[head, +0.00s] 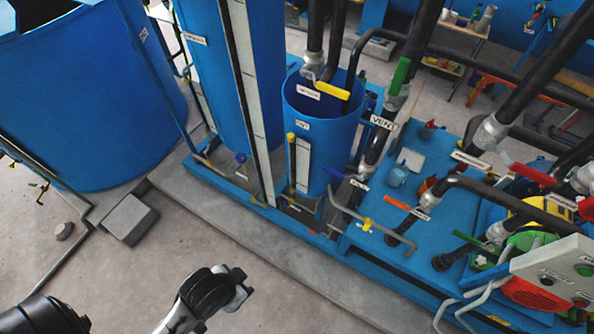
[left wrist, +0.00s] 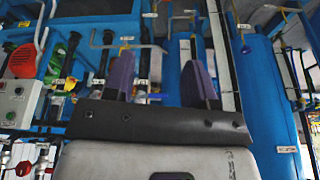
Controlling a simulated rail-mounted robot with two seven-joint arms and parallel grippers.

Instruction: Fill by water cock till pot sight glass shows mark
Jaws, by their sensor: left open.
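The pot (head: 325,115) is the small open blue cylinder in the middle of the head view, with a small label on its front. A pale sight-glass strip (head: 302,165) runs down its front; I cannot make out a level or mark on it. A yellow lever (head: 333,90), probably the water cock's, shows over the pot's mouth beside a small white label. My left gripper (head: 242,286) is low in the head view, above the floor and well apart from the pot. In the left wrist view its two purple fingers (left wrist: 158,80) are spread and empty. My right gripper is out of view.
A taller blue tank (head: 225,70) with a long pale gauge stands left of the pot, and a large blue vat (head: 90,100) farther left. Pipes with coloured levers and a control box (head: 555,275) crowd the right. The concrete floor (head: 130,270) in front is mostly clear.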

